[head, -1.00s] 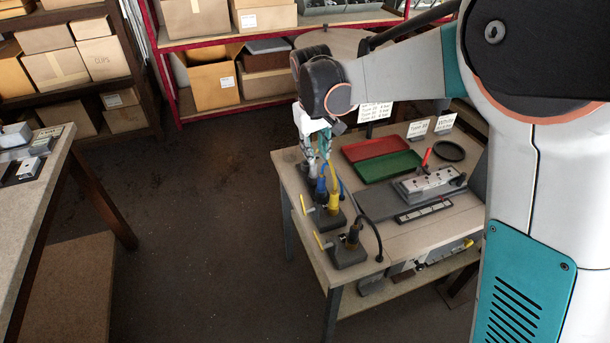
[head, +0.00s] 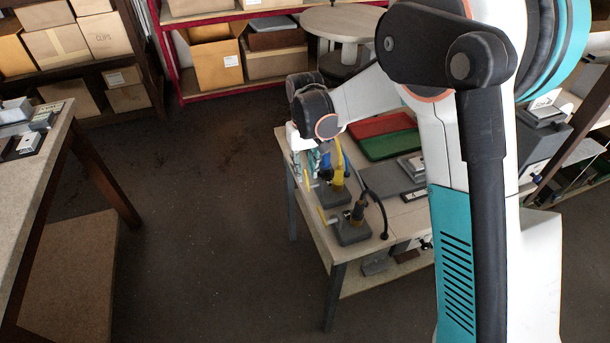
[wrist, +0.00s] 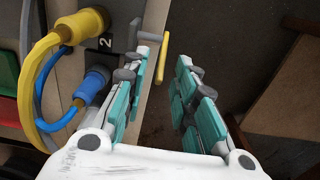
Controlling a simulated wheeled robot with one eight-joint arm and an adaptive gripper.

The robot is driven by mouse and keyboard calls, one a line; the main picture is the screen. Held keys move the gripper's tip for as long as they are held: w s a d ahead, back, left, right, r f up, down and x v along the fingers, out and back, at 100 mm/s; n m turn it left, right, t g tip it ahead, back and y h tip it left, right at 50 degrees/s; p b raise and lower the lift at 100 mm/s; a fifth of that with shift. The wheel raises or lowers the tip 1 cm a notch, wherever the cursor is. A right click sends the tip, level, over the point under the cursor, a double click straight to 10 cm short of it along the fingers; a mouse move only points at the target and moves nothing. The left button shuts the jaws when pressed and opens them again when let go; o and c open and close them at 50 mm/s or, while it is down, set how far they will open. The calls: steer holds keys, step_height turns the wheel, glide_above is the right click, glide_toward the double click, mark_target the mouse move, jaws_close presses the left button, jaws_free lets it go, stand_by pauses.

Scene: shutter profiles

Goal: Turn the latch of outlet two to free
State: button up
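Outlet two, a grey block marked "2" (wrist: 104,43), shows at the top of the wrist view with a yellow plug (wrist: 84,24) in it. Its latch, a yellow bar (wrist: 162,56) on a grey arm, sticks out past the table edge. My gripper (wrist: 169,60) is open and empty, with teal-padded fingers.
A blue plug (wrist: 93,82) and its cable lie close to the left finger. A nearer outlet with a dark plug (head: 353,229) and its own yellow lever (head: 321,215) stands at the table's front corner. Red (head: 380,125) and green (head: 389,143) trays lie behind. Floor left of the table is clear.

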mark_target(307, 179)
steer(key=shift+f, duration=0.9)
jaws_close()
steer(key=shift+s+r, duration=0.1)
steer(key=shift+s, duration=0.05)
steer(key=t, duration=0.1)
steer(key=s+t+y, duration=0.1)
steer(key=shift+d+r+t+b, duration=0.15)
steer(key=shift+d+t+b, duration=0.05)
steer(key=shift+t+b, duration=0.2)
steer(key=shift+s+d+r+t+y+b, duration=0.1)
steer(key=shift+s+t+y+b, duration=0.15)
steer(key=shift+t+b, duration=0.35)
steer(key=shift+s+d+f+t+y+b, duration=0.1)
steer(key=shift+s+t+y+b, duration=0.2)
steer(key=shift+t, duration=0.5)
steer(key=shift+s+d+r+t+y+b, duration=0.1)
steer(key=shift+s+t+y+b, duration=0.25)
steer(key=shift+t, duration=0.35)
steer(key=shift+w, duration=0.1)
